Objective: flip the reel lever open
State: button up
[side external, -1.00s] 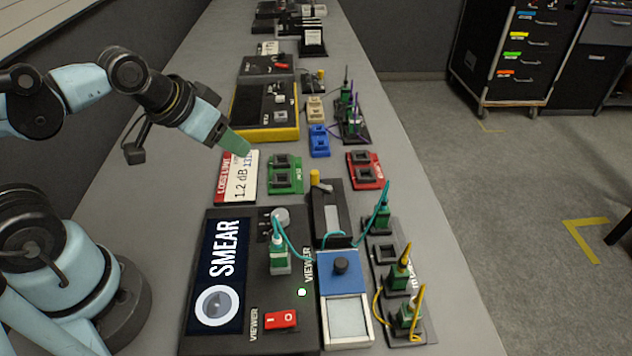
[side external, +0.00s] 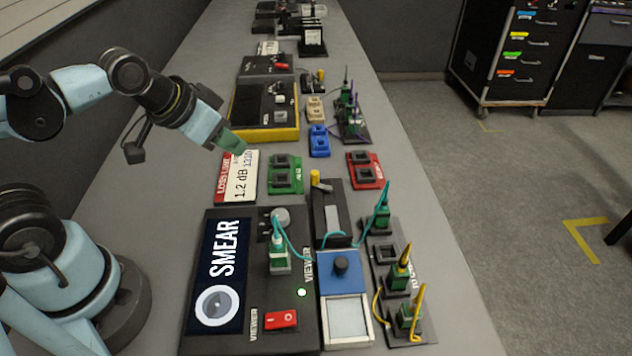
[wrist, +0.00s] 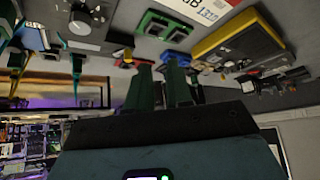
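A narrow black unit (side external: 331,232) with a pale strip and a blue block (side external: 342,272) below stands right of the VIEWER box, in the side external view. A yellow-tipped lever (side external: 315,179) stands at its far end; I take this as the reel lever. Its exact tilt is hard to tell. My gripper (side external: 236,148) hangs over the white dB card, up and left of the lever and apart from it. In the wrist view my two green fingers (wrist: 159,72) show a gap with nothing held between them.
The VIEWER box (side external: 250,330) has a SMEAR screen and a red switch. A green holder (side external: 285,185), red holder (side external: 366,183) and blue holder (side external: 319,142) lie beyond. Plugs with teal and yellow cables (side external: 399,272) stand at right. A yellow-edged box (side external: 264,134) lies behind.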

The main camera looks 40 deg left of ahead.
jog(key=d+m, duration=0.2)
jog(key=m, duration=0.1)
jog(key=d+m+h, duration=0.1)
jog(key=d+m, duration=0.1)
jog(key=m, duration=0.1)
jog(key=d+f+m+h, duration=0.1)
jog(key=d+m, duration=0.1)
jog(key=m, duration=0.2)
jog(key=shift+s+d, duration=0.2)
jog(key=shift+s, duration=0.2)
grip_shut()
jog(key=shift+s+d+f+m, duration=0.15)
jog(key=shift+d+m, duration=0.45)
jog(key=shift+m, duration=0.6)
